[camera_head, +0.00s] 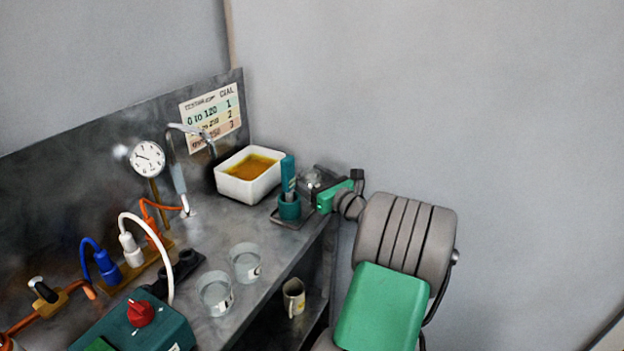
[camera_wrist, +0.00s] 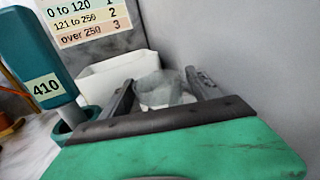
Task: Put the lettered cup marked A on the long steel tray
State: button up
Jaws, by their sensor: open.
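Two clear cups stand on the bench in the head view, a farther one (camera_head: 245,262) and a nearer one (camera_head: 215,293). Each has a small label whose letter I cannot read. My gripper (camera_head: 318,184) is over the far right end of the bench. In the wrist view my gripper (camera_wrist: 158,90) is open, with a clear cup (camera_wrist: 155,88) seen between its fingers. This cup also shows in the head view (camera_head: 311,178). I see no letter on it and cannot tell whether the fingers touch it. I cannot make out a long steel tray.
A white tub (camera_head: 231,185) of amber liquid is behind my gripper. A teal handled tool marked 410 (camera_wrist: 45,85) stands in a teal holder (camera_head: 289,208), close left of my gripper. A mug (camera_head: 294,297) sits on the lower shelf. Hoses and a teal box (camera_head: 150,325) crowd the left.

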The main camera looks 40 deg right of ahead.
aim_at(318, 181)
jog(key=s, duration=0.4)
jog(key=s+p, duration=0.1)
jog(key=s, duration=0.4)
jog(key=shift+s+a+r, duration=0.1)
jog(key=shift+r, duration=0.1)
jog(key=s+b, duration=0.1)
jog(key=b, duration=0.5)
jog(key=s+b, duration=0.1)
jog(key=b, duration=0.5)
jog(key=shift+s+a+b, duration=0.2)
jog(key=shift+s+b, duration=0.1)
jog(key=shift+s, duration=0.1)
